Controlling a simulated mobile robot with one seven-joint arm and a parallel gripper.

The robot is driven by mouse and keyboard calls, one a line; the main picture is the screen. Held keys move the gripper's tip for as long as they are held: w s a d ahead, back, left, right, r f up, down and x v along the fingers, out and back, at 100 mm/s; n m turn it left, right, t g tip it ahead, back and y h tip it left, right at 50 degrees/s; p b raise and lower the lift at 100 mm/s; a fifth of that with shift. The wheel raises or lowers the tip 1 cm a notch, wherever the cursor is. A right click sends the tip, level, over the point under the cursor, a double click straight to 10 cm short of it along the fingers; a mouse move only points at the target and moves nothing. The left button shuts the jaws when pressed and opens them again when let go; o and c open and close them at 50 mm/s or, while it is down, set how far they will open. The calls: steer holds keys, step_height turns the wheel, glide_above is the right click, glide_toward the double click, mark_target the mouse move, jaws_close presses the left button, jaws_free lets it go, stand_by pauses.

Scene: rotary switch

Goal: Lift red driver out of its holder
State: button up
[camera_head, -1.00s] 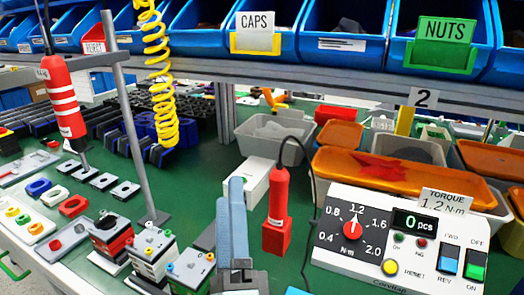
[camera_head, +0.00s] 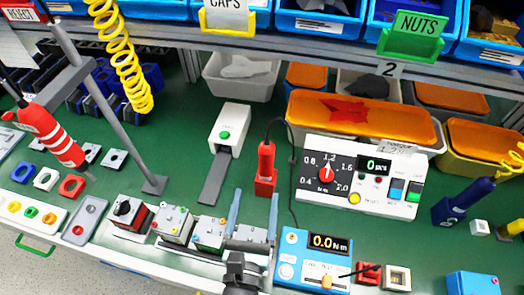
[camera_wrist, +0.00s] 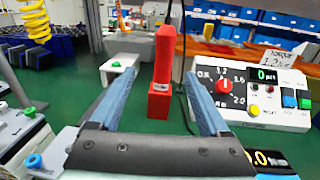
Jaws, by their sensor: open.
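The red driver (camera_head: 266,158) stands upright in its red block-shaped holder (camera_head: 265,187) on the green bench, with a dark cable from its top. In the wrist view the driver (camera_wrist: 164,55) and holder (camera_wrist: 158,106) show straight ahead between my fingers. My gripper (camera_head: 255,197) is open and empty, its two blue fingers spread and pointing at the driver from the near side. In the wrist view my gripper (camera_wrist: 160,74) appears short of the driver, with a finger on each side in the picture. I see no contact.
The torque control box (camera_head: 362,178) stands close right of the holder. A white dispenser (camera_head: 229,130) stands left. A blue meter (camera_head: 312,258) is near right of my gripper; small switch boxes (camera_head: 175,226) are left. A striped red driver (camera_head: 48,135) hangs on a stand further left.

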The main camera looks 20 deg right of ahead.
mark_target(265, 163)
steer(key=p+x, duration=0.1)
steer(key=x, duration=0.5)
steer(key=shift+w+d, duration=0.15)
steer(key=shift+d+x, duration=0.15)
steer(key=shift+x, duration=1.2)
steer(key=shift+d+x, duration=0.15)
steer(key=shift+x, duration=1.25)
steer(key=shift+s, duration=0.2)
jaws_close()
steer(key=shift+r+p, duration=0.15)
steer(key=shift+p, duration=0.15)
